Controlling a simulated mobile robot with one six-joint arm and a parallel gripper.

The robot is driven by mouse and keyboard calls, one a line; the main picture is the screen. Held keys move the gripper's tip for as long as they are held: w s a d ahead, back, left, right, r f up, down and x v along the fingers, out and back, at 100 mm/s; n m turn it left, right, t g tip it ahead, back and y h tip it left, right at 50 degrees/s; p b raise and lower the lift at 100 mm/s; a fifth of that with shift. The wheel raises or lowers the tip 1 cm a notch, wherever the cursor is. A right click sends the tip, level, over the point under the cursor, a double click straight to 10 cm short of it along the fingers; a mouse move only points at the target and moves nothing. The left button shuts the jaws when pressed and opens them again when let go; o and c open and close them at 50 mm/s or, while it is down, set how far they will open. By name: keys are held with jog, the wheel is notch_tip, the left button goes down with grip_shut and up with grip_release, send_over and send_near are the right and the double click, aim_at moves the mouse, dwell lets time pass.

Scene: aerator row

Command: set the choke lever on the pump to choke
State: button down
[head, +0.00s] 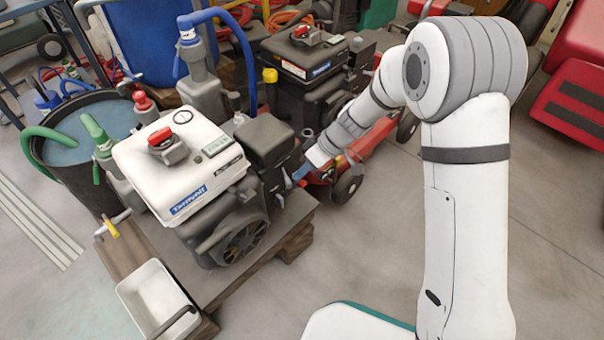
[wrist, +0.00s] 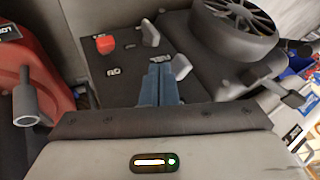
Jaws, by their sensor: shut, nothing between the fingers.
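The pump (head: 185,165) with a white tank and a dark engine stands on a wooden pallet in the head view. My gripper (head: 300,173) is at the right side of its engine. In the wrist view the blue fingers of my gripper (wrist: 160,84) are together, with nothing between them, in front of the dark control panel (wrist: 122,88). The panel carries a red knob (wrist: 105,44), a grey lever (wrist: 150,33) beyond the fingertips, and a second grey lever (wrist: 181,67) close to the right of the fingers. The small labels are too blurred to tell which is the choke lever.
A second dark machine (head: 305,58) stands behind the pump, near a red wheeled frame (head: 375,140). A white bin (head: 152,290) sits at the pallet's front. A dark tub (head: 70,125) with hoses is at left. The floor (head: 350,245) right of the pallet is clear.

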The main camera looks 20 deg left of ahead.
jog(key=w+d+r+p, duration=0.2)
jog(key=w+d+r, duration=0.1)
jog(key=d+r, duration=0.5)
jog(key=shift+w+d+p, duration=0.2)
jog(key=shift+d+p, duration=0.1)
jog(key=shift+d, duration=0.15)
dwell(0.3)
jog(key=s+d+r+m+t+h+p, duration=0.2)
jog(key=s+d+r+m+p, duration=0.3)
jog(key=d+r+p, duration=0.4)
jog(key=s+d+r+m+t+h+p, duration=0.2)
jog(key=s+d+r+m+p, duration=0.3)
jog(key=r, duration=1.8)
jog(key=s+d+r+m+t+h+p, duration=0.2)
jog(key=s+d+r+m+p, duration=0.2)
jog(key=d+r+p, duration=1.1)
jog(key=m+p, duration=0.2)
jog(key=p, duration=0.3)
jog(key=shift+s+r+t, duration=0.4)
